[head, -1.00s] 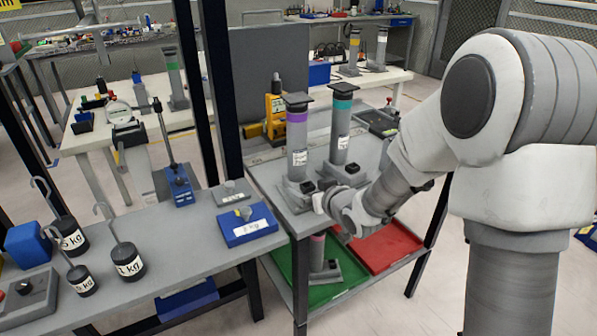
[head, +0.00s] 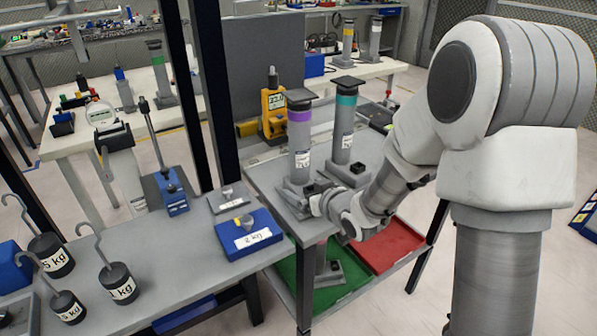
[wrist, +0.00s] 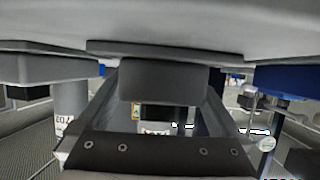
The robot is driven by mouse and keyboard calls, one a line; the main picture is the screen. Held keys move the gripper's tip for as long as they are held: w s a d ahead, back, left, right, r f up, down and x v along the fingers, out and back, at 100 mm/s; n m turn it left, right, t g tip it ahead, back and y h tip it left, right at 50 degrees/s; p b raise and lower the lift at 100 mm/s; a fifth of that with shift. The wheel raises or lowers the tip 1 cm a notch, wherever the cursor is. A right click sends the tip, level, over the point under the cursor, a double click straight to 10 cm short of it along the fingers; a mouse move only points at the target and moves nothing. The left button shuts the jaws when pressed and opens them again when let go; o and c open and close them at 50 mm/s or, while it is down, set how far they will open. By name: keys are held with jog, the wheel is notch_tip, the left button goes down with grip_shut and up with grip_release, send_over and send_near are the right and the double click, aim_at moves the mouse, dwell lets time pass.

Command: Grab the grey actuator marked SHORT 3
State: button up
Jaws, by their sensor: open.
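Two upright grey actuators with black top plates stand on the near bench in the head view: one with a purple band (head: 300,140), one with a teal band (head: 344,130). Their labels are too small to read there. A third grey actuator (head: 325,268) is partly visible on the shelf below. My gripper (head: 322,207) is low at the bench's front edge, near the purple-banded actuator's base; its fingertips are hard to make out. In the wrist view my open gripper (wrist: 160,112) has a dark block (wrist: 160,82) ahead between its fingers. A grey cylinder (wrist: 70,100) with a partly readable label stands left.
A green tray (head: 288,270) and a red tray (head: 390,245) lie on the lower shelf. A blue 2 kg block (head: 245,240) and several hooked weights (head: 118,283) occupy the left bench. A dark post (head: 205,90) rises between the benches.

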jog(key=shift+c, duration=0.3)
grip_shut()
jog(key=shift+r, duration=0.1)
